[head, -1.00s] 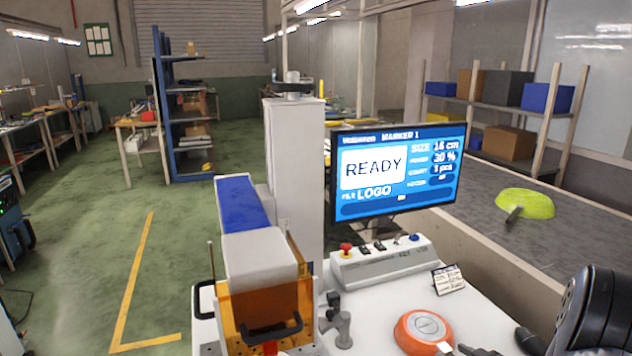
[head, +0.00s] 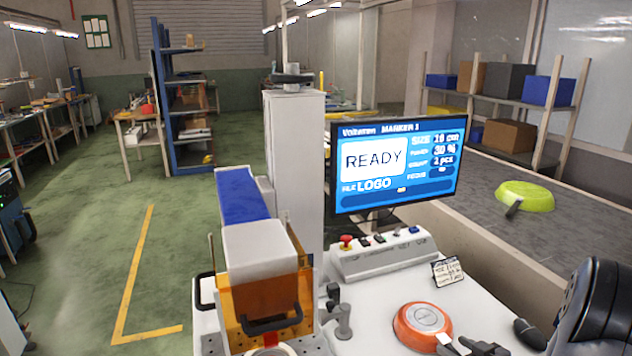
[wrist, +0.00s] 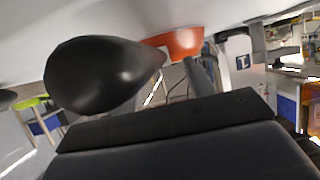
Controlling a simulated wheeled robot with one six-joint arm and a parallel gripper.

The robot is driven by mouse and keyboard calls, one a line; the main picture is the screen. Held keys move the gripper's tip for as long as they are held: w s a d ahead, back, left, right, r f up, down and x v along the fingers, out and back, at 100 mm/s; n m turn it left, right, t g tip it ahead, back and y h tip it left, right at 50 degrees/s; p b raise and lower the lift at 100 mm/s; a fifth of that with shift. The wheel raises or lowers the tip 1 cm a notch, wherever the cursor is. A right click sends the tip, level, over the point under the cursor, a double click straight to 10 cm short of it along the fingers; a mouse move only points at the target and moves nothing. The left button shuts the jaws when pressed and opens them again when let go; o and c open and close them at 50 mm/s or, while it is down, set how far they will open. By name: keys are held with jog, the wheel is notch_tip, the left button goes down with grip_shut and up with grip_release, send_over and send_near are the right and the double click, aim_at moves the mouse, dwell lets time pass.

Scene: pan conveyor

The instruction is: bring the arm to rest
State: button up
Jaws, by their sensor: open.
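My gripper (head: 465,345) is at the bottom edge of the head view, just right of the orange pan (head: 422,326). It is open, and I see nothing held in it. The orange pan lies bottom up on the white worktop (head: 385,290); its orange side also shows in the wrist view (wrist: 182,42). A black, rounded handle end (head: 530,335) lies beyond my gripper on the right. A large black rounded shape close to the camera in the wrist view (wrist: 100,75) looks like the same handle. Contact between gripper and handle cannot be told.
The control box (head: 382,255) with a red button and the monitor (head: 398,165) reading READY stand behind the pan. The white marker column (head: 295,170) and orange guard (head: 262,300) are left. A green pan (head: 525,196) lies on the grey conveyor (head: 470,190).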

jog(key=shift+x, duration=1.1)
jog(key=shift+w+r+p, duration=0.2)
jog(key=shift+r+p, duration=0.15)
jog(key=shift+r, duration=0.2)
notch_tip(320, 180, up, 4)
jog(key=p, duration=0.3)
jog(key=shift+s, duration=0.15)
jog(key=s+d+p, duration=0.1)
jog(key=s+d, duration=0.1)
jog(key=s, duration=0.5)
jog(key=s+d+p, duration=0.1)
jog(key=s+d, duration=0.2)
jog(key=s, duration=0.5)
jog(key=shift+s+d+f, duration=0.25)
jog(key=shift+d+f, duration=0.05)
jog(key=shift+f, duration=0.1)
jog(key=shift+a, duration=0.1)
